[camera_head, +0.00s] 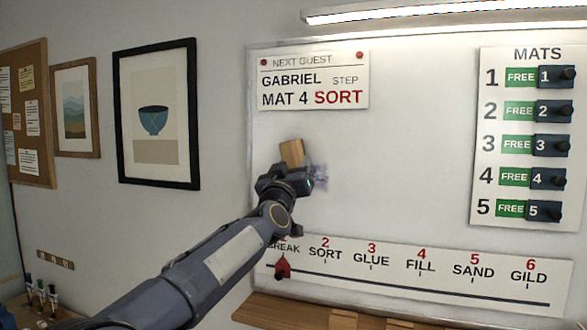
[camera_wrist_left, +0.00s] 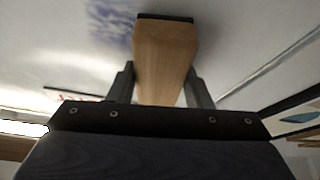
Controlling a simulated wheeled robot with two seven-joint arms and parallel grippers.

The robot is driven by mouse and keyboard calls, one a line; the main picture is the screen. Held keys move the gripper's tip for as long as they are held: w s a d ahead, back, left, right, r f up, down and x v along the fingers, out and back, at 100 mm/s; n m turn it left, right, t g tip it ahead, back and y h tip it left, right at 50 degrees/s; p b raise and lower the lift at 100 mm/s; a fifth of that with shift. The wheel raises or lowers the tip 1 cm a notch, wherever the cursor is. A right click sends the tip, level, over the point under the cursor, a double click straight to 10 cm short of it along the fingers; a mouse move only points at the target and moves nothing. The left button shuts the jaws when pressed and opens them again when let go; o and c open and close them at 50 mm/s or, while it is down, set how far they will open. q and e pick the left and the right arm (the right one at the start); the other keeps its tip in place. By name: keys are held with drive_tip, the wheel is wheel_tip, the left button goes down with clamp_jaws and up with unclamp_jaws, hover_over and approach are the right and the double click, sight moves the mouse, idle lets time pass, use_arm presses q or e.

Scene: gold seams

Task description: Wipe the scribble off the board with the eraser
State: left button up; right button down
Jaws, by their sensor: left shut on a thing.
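The whiteboard (camera_head: 400,130) fills the middle and right of the head view. A faint bluish-purple scribble (camera_head: 319,178) shows on it just right of my left gripper (camera_head: 287,178); part of it may be hidden behind the gripper. The left gripper is shut on a wooden eraser (camera_head: 291,152), whose end sticks up past the fingers. In the left wrist view the wooden eraser (camera_wrist_left: 162,60) sits between the two fingers, its dark felt edge at the board. The scribble (camera_wrist_left: 110,25) lies beside it there. I cannot tell for certain whether the felt touches the board. My right gripper is not in view.
A guest card (camera_head: 313,82) is at the board's upper left, a mats panel (camera_head: 530,138) at its right. A step strip (camera_head: 420,272) with a red marker (camera_head: 283,268) runs below. A wooden ledge (camera_head: 270,310) is under the board. Framed pictures (camera_head: 157,115) hang left.

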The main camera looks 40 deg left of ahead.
use_arm(q)
drive_tip(key=d+p, duration=0.1)
drive_tip(key=w+d+p, duration=0.1)
drive_tip(key=d, duration=0.1)
drive_tip(key=d+p, duration=0.1)
drive_tip(key=shift+w+d+r, duration=0.1)
drive_tip(key=shift+w+d, duration=0.15)
drive_tip(key=shift+w, duration=0.05)
drive_tip(key=shift+w+d+p, duration=0.15)
drive_tip(key=shift+d+p, duration=0.25)
drive_tip(key=shift+d, duration=0.2)
drive_tip(key=shift+w+d+p, duration=0.15)
drive_tip(key=shift+d+p, duration=0.25)
drive_tip(key=shift+d, duration=0.15)
drive_tip(key=shift+w+d+p, duration=0.2)
drive_tip(key=shift+d+p, duration=0.2)
drive_tip(key=shift+d, duration=0.15)
drive_tip(key=shift+w+d+p, duration=0.15)
drive_tip(key=shift+d+p, duration=0.05)
drive_tip(key=shift+d, duration=0.35)
drive_tip(key=shift+w+d+p, duration=0.15)
drive_tip(key=shift+d+p, duration=0.05)
drive_tip(key=shift+d, duration=0.3)
